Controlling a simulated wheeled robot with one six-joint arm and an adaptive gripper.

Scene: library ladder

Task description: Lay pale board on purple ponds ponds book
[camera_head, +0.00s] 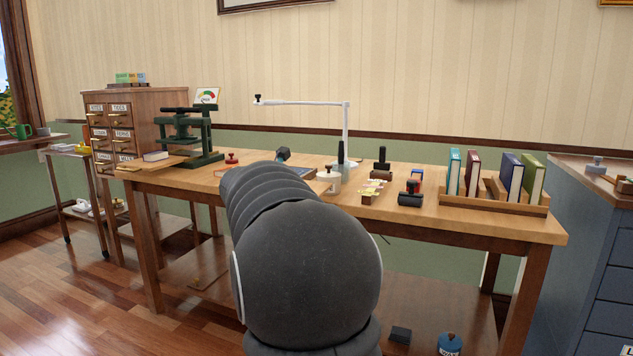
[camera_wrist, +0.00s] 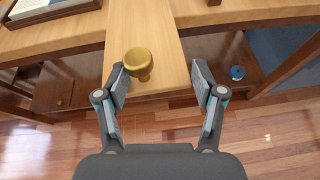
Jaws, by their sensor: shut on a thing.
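The pale board (camera_wrist: 168,60) runs between my gripper's fingers in the wrist view, with a round yellow-brown knob (camera_wrist: 138,61) near its left edge. My gripper (camera_wrist: 160,84) is shut on the board, one finger at each long side. No title reading ponds is legible. A small book with a reddish-purple edge (camera_head: 155,156) lies flat on a wooden board left of the green press; I cannot tell whether it is the ponds book.
The wooden bench (camera_head: 490,219) holds a green press (camera_head: 190,135), a white lamp (camera_head: 346,125), several stamps and a book rack (camera_head: 480,205) with upright books. A card-drawer cabinet (camera_head: 135,108) stands left, a blue-grey cabinet (camera_head: 590,240) right. A blue knobbed weight (camera_wrist: 237,73) sits on the lower shelf.

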